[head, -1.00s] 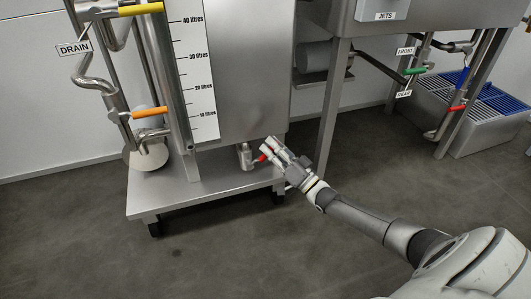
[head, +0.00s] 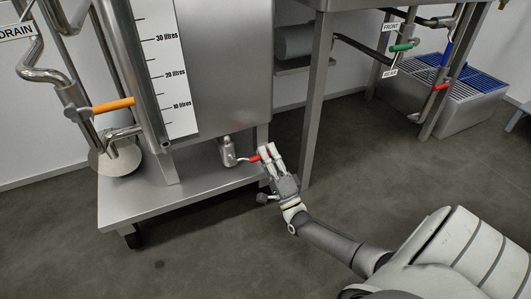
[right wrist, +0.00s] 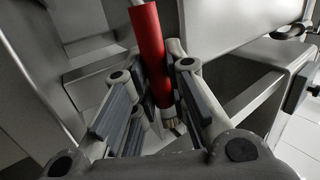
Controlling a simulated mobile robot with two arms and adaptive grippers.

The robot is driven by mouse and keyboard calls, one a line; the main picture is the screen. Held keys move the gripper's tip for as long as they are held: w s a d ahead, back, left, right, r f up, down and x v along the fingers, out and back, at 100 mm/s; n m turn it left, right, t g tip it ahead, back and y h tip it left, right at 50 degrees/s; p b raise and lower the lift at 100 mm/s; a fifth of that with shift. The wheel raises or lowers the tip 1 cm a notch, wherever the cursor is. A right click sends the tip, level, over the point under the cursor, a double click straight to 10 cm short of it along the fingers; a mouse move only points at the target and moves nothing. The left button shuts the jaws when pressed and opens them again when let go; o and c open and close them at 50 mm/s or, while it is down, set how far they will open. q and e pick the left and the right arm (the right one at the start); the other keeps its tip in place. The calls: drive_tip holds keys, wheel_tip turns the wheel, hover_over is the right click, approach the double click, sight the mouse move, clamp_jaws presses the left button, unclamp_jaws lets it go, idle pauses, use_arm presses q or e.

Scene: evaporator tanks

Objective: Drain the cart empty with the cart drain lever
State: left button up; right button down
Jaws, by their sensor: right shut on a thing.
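The cart's steel tank (head: 228,80) stands on a wheeled base plate (head: 140,205). A steel drain valve (head: 228,150) sits low at the tank's right side, and its red lever (head: 253,157) points right from it. My left gripper is not in view.
An orange-handled valve (head: 113,105) and the DRAIN label (head: 16,31) are at left. The litre scale (head: 172,85) is on the tank. A table leg (head: 314,120) stands behind my gripper. Green (head: 401,47) and red (head: 441,87) handles are at right. The front floor is clear.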

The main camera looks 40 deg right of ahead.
drive_tip(key=shift+f+m+h, duration=0.4)
drive_tip(key=shift+m+h, duration=0.1)
drive_tip(key=shift+m, duration=0.1)
drive_tip(key=c, duration=1.5)
unclamp_jaws()
drive_tip(key=shift+o, duration=0.4)
drive_tip(key=v, duration=1.2)
drive_tip(key=shift+r, duration=0.1)
